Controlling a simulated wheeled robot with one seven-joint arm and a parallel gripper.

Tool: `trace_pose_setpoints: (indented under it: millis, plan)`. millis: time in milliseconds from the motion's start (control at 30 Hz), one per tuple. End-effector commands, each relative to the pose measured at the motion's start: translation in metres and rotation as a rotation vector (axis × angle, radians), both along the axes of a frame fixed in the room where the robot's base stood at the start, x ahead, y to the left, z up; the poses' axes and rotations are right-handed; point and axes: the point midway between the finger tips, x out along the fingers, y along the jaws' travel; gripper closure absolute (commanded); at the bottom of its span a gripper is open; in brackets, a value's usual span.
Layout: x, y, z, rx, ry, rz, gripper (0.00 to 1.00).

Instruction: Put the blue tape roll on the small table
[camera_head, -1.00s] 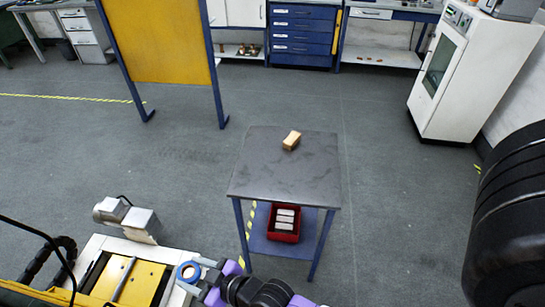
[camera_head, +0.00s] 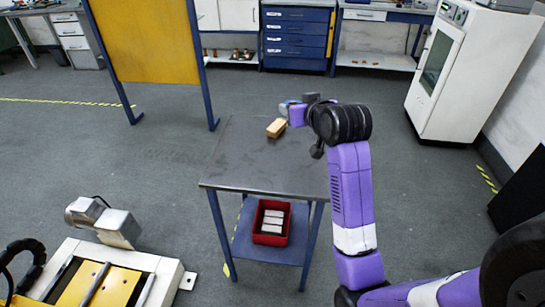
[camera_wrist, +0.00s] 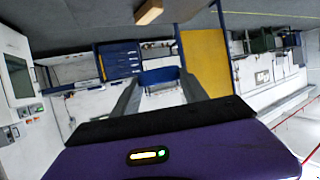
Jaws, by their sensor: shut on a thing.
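The blue tape roll (camera_head: 284,108) is held between the fingers of my gripper (camera_head: 290,106), which is shut on it. In the wrist view the roll (camera_wrist: 160,75) shows as a blue band between the two fingertips (camera_wrist: 158,86). The small table (camera_head: 255,165) has a dark grey top and blue legs. My gripper and the roll appear above its far part, beside a wooden block (camera_head: 276,128) on the top. I cannot tell the exact height of the roll above the table. The roll's far side is hidden.
The wooden block also shows at the top of the wrist view (camera_wrist: 148,12). A red bin (camera_head: 272,229) with pale blocks is on the table's lower shelf. A yellow panel (camera_head: 143,40) stands behind. Most of the tabletop's near part is clear.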

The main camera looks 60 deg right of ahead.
Motion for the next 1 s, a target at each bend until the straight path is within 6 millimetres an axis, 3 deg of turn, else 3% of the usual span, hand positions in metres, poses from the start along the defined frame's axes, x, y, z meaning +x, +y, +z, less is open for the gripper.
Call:
trace_pose_setpoints:
  millis: [167, 700, 833, 1000]
  plan:
    - [-0.016, -0.014, 0.001, 0.001, 0.001, -0.048, 0.88]
    - [-0.017, -0.013, -0.122, 0.004, 0.005, -0.048, 0.88]
    - [-0.017, -0.013, -0.141, 0.003, 0.003, -0.048, 0.88]
    - [-0.016, -0.014, -0.152, 0.001, 0.002, -0.048, 0.88]
